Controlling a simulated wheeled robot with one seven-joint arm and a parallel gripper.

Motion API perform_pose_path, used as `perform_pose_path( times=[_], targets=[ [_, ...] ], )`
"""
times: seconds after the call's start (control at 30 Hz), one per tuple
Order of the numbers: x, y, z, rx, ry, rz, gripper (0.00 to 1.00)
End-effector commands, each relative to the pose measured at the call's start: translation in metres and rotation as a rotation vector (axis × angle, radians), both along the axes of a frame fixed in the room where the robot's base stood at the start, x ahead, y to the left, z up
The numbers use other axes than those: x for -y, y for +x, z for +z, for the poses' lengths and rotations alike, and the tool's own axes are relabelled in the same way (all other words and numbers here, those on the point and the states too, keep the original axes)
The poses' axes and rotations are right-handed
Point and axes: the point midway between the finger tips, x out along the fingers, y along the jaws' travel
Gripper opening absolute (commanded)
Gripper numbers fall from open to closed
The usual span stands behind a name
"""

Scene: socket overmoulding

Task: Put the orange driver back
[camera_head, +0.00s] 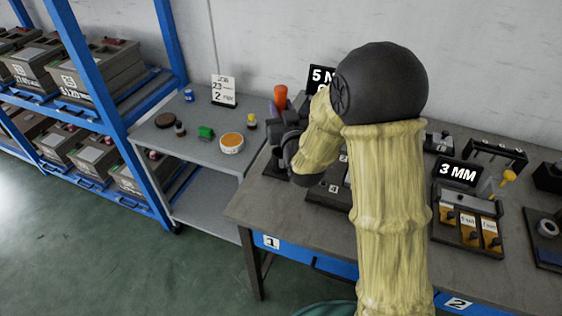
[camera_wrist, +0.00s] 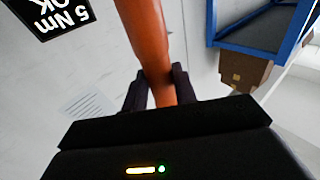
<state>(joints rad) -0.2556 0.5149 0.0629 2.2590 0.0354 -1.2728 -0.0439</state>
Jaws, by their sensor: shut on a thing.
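The orange driver (camera_head: 281,97) stands up above my gripper in the head view, at the back edge of the workbench near the grey side table. In the wrist view the orange driver (camera_wrist: 148,35) runs up from between the two dark fingers. My gripper (camera_wrist: 159,88) is shut on it. In the head view my arm hides most of the gripper and the lower part of the driver. A purple handle (camera_head: 273,109) shows just left of the driver. A black sign reading 5 Nm OK (camera_wrist: 55,15) is at the upper left of the wrist view.
The workbench (camera_head: 262,212) carries a 3 MM sign (camera_head: 459,172), a tray with orange compartments (camera_head: 468,221) and a black rack (camera_head: 495,155). The grey side table (camera_head: 183,158) holds small items and a sign (camera_head: 224,90). A blue shelf (camera_head: 92,88) stands left. My arm hides the bench's middle.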

Motion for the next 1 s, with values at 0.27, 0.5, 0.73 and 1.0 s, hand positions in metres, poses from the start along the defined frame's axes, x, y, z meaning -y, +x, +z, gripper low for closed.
perform_pose_path(
  times=[0.27,0.5,0.73,1.0],
  targets=[
    [-0.001,0.0,-0.04,-0.004,-0.001,0.003,0.0],
    [0.0,0.0,-0.057,0.002,0.001,0.0,0.0],
    [0.0,0.0,-0.057,0.002,0.001,0.0,0.0],
    [0.0,0.0,-0.086,-0.002,-0.001,0.0,0.0]
  ],
)
